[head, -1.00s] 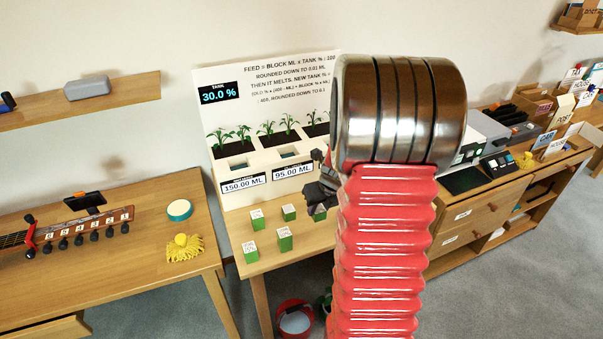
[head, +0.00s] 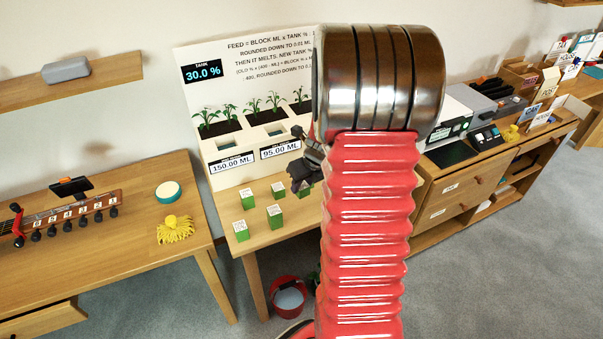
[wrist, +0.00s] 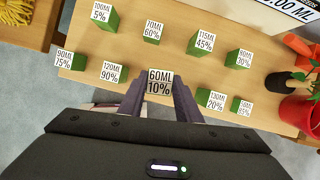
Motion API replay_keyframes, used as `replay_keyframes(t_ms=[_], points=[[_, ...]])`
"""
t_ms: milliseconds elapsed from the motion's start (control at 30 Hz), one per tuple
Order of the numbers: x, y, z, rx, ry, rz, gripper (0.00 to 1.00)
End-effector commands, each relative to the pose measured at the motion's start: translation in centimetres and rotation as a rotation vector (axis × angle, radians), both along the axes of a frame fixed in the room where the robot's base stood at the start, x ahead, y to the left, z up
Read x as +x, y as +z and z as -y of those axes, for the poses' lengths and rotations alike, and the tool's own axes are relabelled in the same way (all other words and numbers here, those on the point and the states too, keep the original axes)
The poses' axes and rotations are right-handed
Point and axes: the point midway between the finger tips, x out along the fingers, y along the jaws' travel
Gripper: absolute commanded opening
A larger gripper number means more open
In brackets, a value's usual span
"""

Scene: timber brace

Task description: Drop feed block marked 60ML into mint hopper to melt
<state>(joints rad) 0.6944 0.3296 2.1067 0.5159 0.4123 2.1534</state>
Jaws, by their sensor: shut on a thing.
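In the wrist view my gripper (wrist: 159,92) is shut on the block marked 60ML 10% (wrist: 159,82); its white top faces the camera. I cannot tell whether it is clear of the table. Other green blocks stand around it: 120ML 90% (wrist: 111,72) to its left, 130ML 20% (wrist: 211,98) to its right, 70ML 60% (wrist: 153,31) behind. In the head view my gripper (head: 303,178) is partly hidden by my arm. Two hoppers show in the white planter, above the 150.00 ML sign (head: 232,163) and the 95.00 ML sign (head: 280,150); their plant names are too small to read.
The tank display (head: 202,72) reads 30.0 %. The rule board (head: 255,65) stands behind the plants. A red bucket (head: 289,296) is on the floor below the table. In the wrist view a red pot (wrist: 298,112) and tools are at the right.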

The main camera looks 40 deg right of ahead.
Motion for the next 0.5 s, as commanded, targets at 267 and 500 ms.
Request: replay_keyframes(t_ms=[267,500], points=[[2.9,0.0,-3.6,0.002,0.361,0.000,0.08],[5.7,0.1,-8.0,0.002,0.805,0.000,0.08]])
